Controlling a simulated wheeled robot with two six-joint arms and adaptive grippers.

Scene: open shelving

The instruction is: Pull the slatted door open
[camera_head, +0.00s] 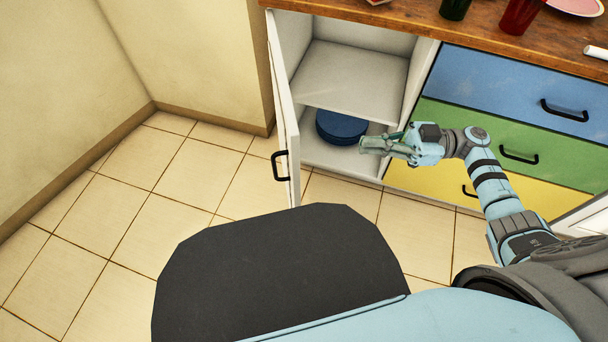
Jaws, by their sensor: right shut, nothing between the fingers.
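The cabinet door (283,105) stands swung wide open at the left of the cabinet, seen nearly edge-on, so I cannot make out slats. Its black handle (277,166) is on the outer face, toward the left. My right gripper (366,146) is shut and empty in front of the open compartment, to the right of the door and apart from it. The compartment has a white middle shelf (352,80). A round blue object (341,126) sits on its lower floor, just behind and left of the gripper. My left gripper is not in view.
Blue (500,85), green (470,135) and yellow (425,181) drawers with black handles are at the right. The wooden countertop (400,22) holds a green cup (455,8) and a red cup (521,14). The tiled floor left of the door is clear up to the wall.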

